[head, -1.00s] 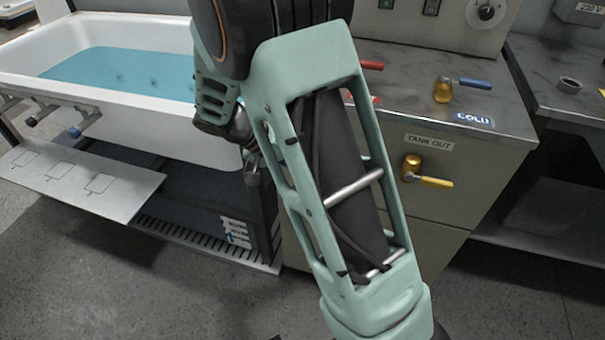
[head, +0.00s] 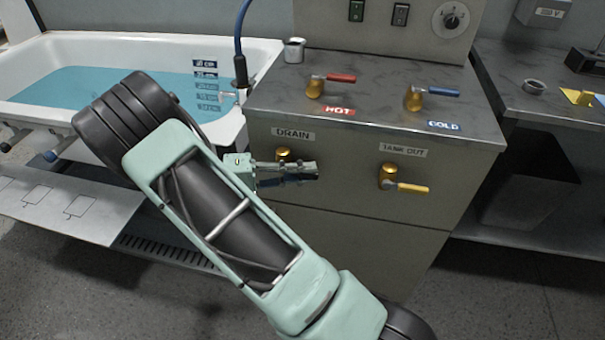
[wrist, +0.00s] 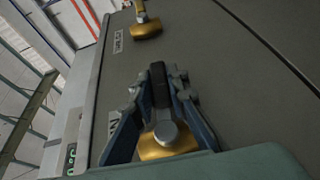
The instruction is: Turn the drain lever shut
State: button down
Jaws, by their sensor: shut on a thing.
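The brass drain valve (head: 283,154) sits on the cabinet front under the DRAIN label, partly hidden by my gripper (head: 314,172). In the wrist view, my gripper (wrist: 160,76) is shut on the dark drain lever (wrist: 160,96), with blue-grey fingers on both sides of it. The lever points away from the brass valve body (wrist: 168,146), roughly along the same line as the neighbouring tank-out lever. In the head view the lever runs to the right, mostly hidden by the fingers.
The tank-out valve (head: 388,176) with a yellow lever (head: 413,187) is close to the right. The red hot lever (head: 340,78) and blue cold lever (head: 444,92) stand on the cabinet top (head: 370,105). The bathtub (head: 255,62) with blue water is at left.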

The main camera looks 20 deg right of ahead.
jog(key=shift+r+h, duration=0.25)
jog(key=shift+h, duration=0.15)
jog(key=c, duration=1.9)
grip_release()
jog(key=shift+g, duration=0.3)
jog(key=v, duration=1.2)
